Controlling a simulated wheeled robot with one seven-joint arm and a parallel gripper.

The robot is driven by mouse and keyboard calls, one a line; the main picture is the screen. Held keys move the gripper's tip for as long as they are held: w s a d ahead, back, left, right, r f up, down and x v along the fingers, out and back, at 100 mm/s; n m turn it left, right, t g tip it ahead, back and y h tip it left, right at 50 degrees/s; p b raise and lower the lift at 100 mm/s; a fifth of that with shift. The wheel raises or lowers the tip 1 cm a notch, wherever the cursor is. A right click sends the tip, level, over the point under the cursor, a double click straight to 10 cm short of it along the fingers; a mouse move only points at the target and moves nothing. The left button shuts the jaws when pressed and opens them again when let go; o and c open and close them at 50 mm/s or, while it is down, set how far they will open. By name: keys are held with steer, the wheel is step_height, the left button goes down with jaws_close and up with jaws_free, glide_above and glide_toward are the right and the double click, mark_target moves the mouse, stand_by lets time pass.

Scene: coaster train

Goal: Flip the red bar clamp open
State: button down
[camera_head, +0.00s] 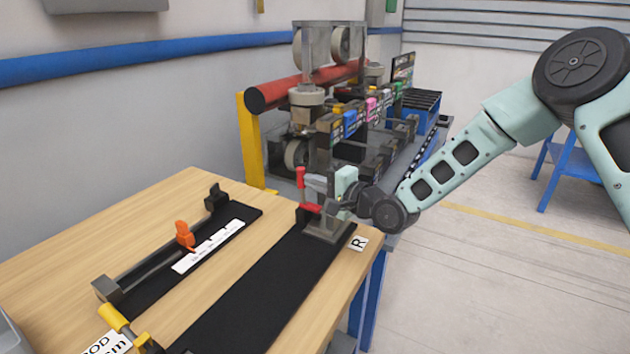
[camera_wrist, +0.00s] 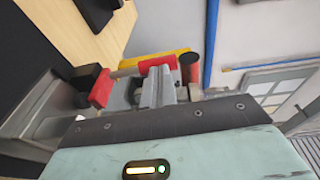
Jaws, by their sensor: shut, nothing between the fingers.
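The red bar clamp (camera_head: 301,178) stands on a grey metal base at the far right end of the black mat, near the table's right edge. Its red upright handle and a lower red part (camera_head: 310,207) show in the head view. In the wrist view its red bar (camera_wrist: 143,65) and a red block (camera_wrist: 101,89) lie just beyond my gripper. My gripper (camera_head: 330,198) is at the clamp, coming from the right; its fingers (camera_wrist: 160,88) are shut with nothing between them. Whether the fingers touch the red bar I cannot tell. Part of the clamp is hidden behind my gripper.
The wooden table (camera_head: 170,215) carries a rail with an orange slider (camera_head: 184,234), a yellow handle (camera_head: 114,318) at the front, and an "R" label (camera_head: 358,243) beside the clamp. Behind stands a coaster train (camera_head: 350,120) with a red tube. The black mat (camera_head: 262,290) is clear.

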mark_target(301, 172)
steer(key=shift+r, duration=0.1)
steer(key=a+r+g+h+p, duration=0.1)
steer(key=p, duration=0.1)
steer(key=shift+w+a+p, duration=0.1)
steer(key=shift+w+p, duration=0.25)
steer(key=p, duration=0.1)
steer(key=a+g+h, duration=0.1)
steer(key=w+g+h+p, duration=0.1)
steer(key=shift+a+r+n+p, duration=0.25)
steer(key=shift+a+n+p, duration=0.1)
steer(key=shift+a+n, duration=0.05)
steer(key=shift+w+a+f+g+h+p, duration=0.15)
steer(key=shift+w+a+g+h+p, duration=0.2)
steer(key=shift+h+p, duration=0.25)
steer(key=shift+w+a+f+g+h+p, duration=0.15)
steer(key=shift+w+a+g+h+p, duration=0.1)
steer(key=shift+a+g+h+p, duration=0.3)
steer(key=shift+w+a+f+n+g+h+p, duration=0.25)
steer(key=shift+w+a+f+g+h, duration=0.4)
steer(key=shift+a+f+h, duration=0.25)
steer(key=shift+w+a+f+n+g+h+p, duration=0.2)
steer(key=shift+w+a+f+g+h, duration=0.45)
steer(key=shift+a+h, duration=0.25)
steer(key=shift+f, duration=0.15)
